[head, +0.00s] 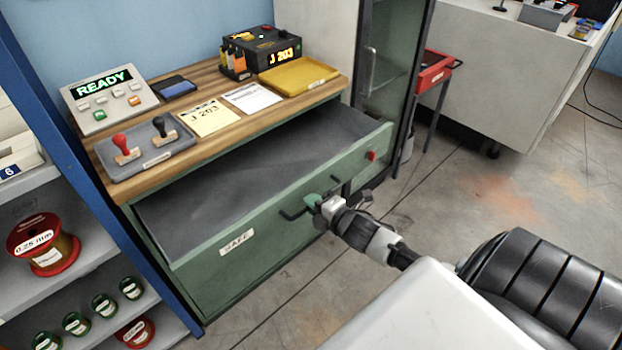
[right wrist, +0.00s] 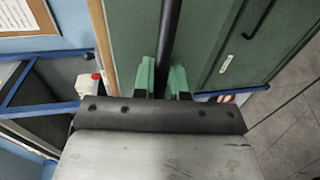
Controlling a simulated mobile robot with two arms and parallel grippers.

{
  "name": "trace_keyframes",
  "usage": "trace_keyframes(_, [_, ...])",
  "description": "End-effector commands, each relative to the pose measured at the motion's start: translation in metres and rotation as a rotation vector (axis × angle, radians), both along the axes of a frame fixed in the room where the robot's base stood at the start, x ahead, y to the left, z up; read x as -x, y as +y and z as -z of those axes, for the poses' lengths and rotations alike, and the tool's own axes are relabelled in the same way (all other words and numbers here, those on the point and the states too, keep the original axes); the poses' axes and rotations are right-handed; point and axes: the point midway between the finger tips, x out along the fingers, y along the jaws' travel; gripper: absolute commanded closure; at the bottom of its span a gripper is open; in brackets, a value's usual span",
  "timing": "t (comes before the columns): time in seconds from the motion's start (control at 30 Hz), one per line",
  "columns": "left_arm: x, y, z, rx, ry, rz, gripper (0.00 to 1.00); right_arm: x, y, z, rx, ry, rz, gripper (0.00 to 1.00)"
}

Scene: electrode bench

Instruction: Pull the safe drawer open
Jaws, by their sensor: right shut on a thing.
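The green safe drawer (head: 300,190) is out from the bench, labelled SAFE at its left. Its grey inside shows bare in the head view. A dark bar handle (head: 290,213) crosses the drawer front. My right gripper (head: 316,203), with green fingers, is at this handle and shut on it. In the right wrist view the dark handle bar (right wrist: 169,35) runs between the two green fingers of my right gripper (right wrist: 163,80). The fingers hide part of the bar. My left gripper is not in view.
A blue shelf unit with spools stands at the left. Floor (head: 480,200) is clear at the right.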

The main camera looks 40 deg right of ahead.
Motion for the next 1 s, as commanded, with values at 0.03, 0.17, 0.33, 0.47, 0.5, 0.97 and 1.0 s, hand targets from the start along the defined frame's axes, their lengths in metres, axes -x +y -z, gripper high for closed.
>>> trace_keyframes(0.03, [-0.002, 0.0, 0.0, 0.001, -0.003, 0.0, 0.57, 0.0, 0.0, 0.001, 0.0, 0.001, 0.0, 1.0])
trace_keyframes(0.17, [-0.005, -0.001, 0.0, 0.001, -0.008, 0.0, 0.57, 0.0, 0.0, 0.001, 0.0, 0.001, 0.001, 1.0])
trace_keyframes(0.33, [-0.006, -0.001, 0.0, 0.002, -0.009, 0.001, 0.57, 0.0, 0.0, 0.001, 0.0, 0.001, 0.001, 0.75])
trace_keyframes(0.47, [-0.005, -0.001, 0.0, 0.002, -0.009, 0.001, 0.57, 0.0, 0.0, 0.0, 0.0, 0.001, 0.0, 0.64])
trace_keyframes(0.5, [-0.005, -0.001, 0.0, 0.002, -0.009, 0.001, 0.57, 0.0, 0.0, 0.0, 0.0, 0.0, 0.0, 0.64])
trace_keyframes(0.97, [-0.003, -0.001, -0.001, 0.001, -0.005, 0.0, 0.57, 0.034, -0.002, -0.005, -0.002, 0.003, -0.001, 0.64])
trace_keyframes(1.0, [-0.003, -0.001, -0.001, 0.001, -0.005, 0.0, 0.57, 0.042, -0.003, -0.007, -0.001, 0.004, 0.0, 0.64])
